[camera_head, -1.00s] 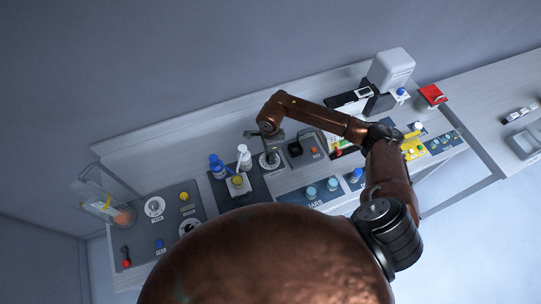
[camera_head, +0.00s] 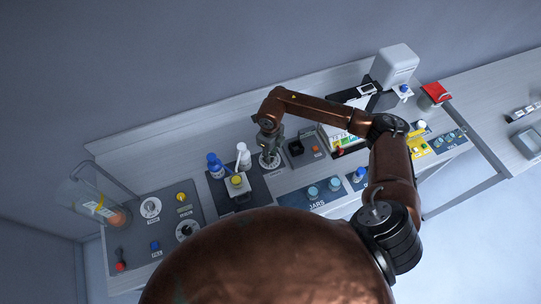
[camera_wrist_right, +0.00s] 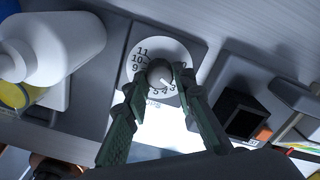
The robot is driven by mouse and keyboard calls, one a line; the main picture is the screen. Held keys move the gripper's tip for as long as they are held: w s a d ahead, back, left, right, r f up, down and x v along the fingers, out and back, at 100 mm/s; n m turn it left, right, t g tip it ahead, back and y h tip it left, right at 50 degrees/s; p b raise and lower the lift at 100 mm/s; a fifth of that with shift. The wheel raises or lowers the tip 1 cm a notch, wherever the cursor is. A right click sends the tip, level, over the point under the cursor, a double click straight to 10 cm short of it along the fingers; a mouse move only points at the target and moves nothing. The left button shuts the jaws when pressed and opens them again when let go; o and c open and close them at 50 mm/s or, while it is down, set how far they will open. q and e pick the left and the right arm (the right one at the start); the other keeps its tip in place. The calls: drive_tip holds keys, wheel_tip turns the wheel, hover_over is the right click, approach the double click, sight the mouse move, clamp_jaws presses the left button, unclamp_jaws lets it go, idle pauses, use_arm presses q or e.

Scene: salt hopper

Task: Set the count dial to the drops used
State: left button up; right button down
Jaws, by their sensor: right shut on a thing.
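The count dial (camera_wrist_right: 143,55) is a round white face with black numbers on a dark plate, seen in the right wrist view; it also shows in the head view (camera_head: 269,163), partly hidden by my gripper. Its grey knob (camera_wrist_right: 160,72) sits in the middle, with a pale pointer mark towards the lower right, near the small numbers. My right gripper (camera_wrist_right: 159,80) is shut on the knob, one green finger on each side; it also shows in the head view (camera_head: 270,148). The fingers hide part of the numbers. My left gripper is not in view.
A white bottle (camera_wrist_right: 62,45) stands close left of the dial; a blue-capped bottle (camera_head: 215,165) is beyond it. A dark square socket (camera_wrist_right: 240,112) lies to the right. Jars (camera_head: 313,192) stand in front. A glass vessel (camera_head: 95,207) is at the far left.

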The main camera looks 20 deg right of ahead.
drive_tip(key=m, duration=0.3)
drive_tip(key=shift+m, duration=0.3)
drive_tip(key=shift+a+m+b, duration=0.1)
drive_tip(key=shift+m+b, duration=0.3)
drive_tip(key=shift+m, duration=1.1)
drive_tip(key=c, duration=1.6)
unclamp_jaws()
drive_tip(key=shift+r, duration=0.15)
wheel_tip(320, 180, up, 12)
